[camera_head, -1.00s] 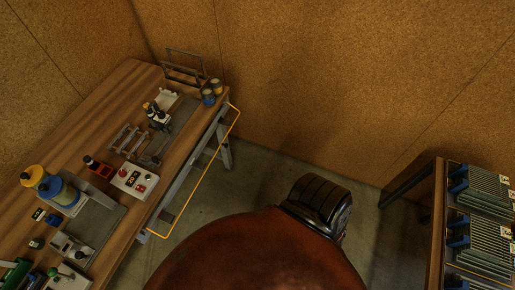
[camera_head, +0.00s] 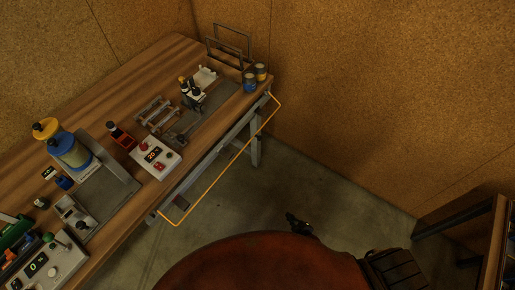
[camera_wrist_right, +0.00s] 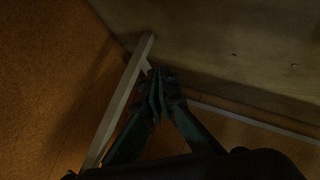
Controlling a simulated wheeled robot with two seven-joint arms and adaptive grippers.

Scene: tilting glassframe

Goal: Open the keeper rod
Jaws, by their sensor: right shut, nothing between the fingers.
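A thin orange-yellow rod (camera_head: 219,166), bent at both ends, runs along the front edge of the wooden bench (camera_head: 120,240); I cannot tell for certain that it is the keeper rod. My right gripper (camera_head: 299,222) is a small dark shape over the floor, to the right of the rod and apart from it. In the right wrist view the right gripper's fingertips (camera_wrist_right: 159,76) are together with nothing between them. A pale bar (camera_wrist_right: 122,100) shows just left of them, contact unclear. My left gripper is not in view.
The bench carries a control box with red buttons (camera_head: 156,157), a blue and yellow bottle (camera_head: 72,152) and cans (camera_head: 250,83). A metal frame (camera_head: 229,47) stands at its far end. Another table (camera_head: 497,245) stands at the right edge.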

